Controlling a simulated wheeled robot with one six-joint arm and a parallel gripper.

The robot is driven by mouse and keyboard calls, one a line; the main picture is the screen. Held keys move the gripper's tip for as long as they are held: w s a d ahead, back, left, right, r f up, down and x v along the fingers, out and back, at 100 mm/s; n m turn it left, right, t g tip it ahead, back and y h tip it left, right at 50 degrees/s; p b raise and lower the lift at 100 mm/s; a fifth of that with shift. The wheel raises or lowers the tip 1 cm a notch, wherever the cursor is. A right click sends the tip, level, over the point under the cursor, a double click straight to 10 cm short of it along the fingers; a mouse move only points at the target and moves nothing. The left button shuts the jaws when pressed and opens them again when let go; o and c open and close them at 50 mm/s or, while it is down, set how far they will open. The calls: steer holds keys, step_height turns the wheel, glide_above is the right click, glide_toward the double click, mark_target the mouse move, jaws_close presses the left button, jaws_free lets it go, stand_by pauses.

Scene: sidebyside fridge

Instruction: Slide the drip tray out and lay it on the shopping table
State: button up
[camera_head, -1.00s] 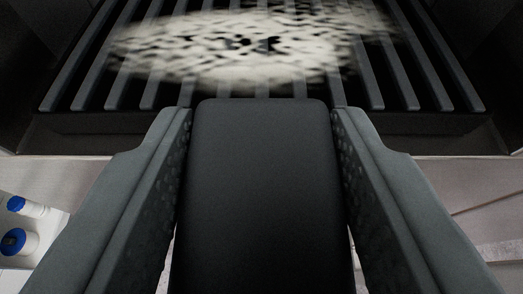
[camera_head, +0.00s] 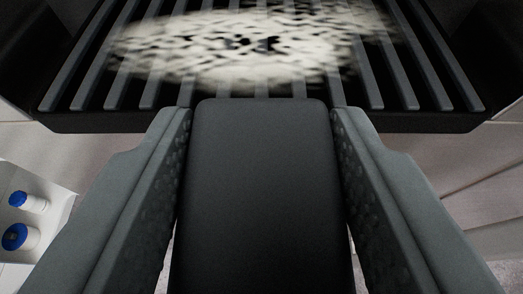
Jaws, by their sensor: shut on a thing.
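The drip tray (camera_head: 125,122) is black with a slatted grille, and it fills the upper part of the view. A bright, speckled pale patch covers the middle of its slats. A wide black tab (camera_head: 262,200) with rounded corners reaches from the tray's front edge toward me. My gripper (camera_head: 262,112) is shut on this tab, with one grey padded finger on each side. The tray's front edge and both front corners show. Its far end is out of frame. The shopping table cannot be made out.
White bottles with blue caps (camera_head: 18,237) stand on a white shelf (camera_head: 50,213) at the lower left. Dark walls flank the tray. Pale panels show below it, with ridges (camera_head: 480,190) at the right.

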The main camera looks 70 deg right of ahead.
steer(key=s+a, duration=0.3)
steer(key=a, duration=0.4)
steer(key=shift+a, duration=0.35)
stand_by(1.6)
steer(key=shift+s+a, duration=0.1)
steer(key=shift+s, duration=0.05)
steer(key=a, duration=0.1)
steer(key=s+a, duration=0.1)
steer(key=a, duration=0.1)
steer(key=shift+s+a, duration=0.2)
steer(key=shift+a, duration=0.1)
stand_by(0.5)
steer(key=shift+d, duration=0.15)
steer(key=shift+w+d, duration=0.3)
steer(key=shift+d, duration=0.45)
steer(key=shift+w+d, duration=0.35)
steer(key=shift+d, duration=0.4)
steer(key=shift+w+d, duration=0.3)
steer(key=shift+d, duration=0.45)
steer(key=shift+a, duration=0.1)
steer(key=shift+w+d, duration=0.55)
steer(key=shift+d, duration=0.8)
steer(key=shift+w+d, duration=0.55)
steer(key=shift+d, duration=0.85)
steer(key=shift+w+d, duration=0.55)
steer(key=shift+d, duration=0.8)
steer(key=shift+a+r, duration=0.1)
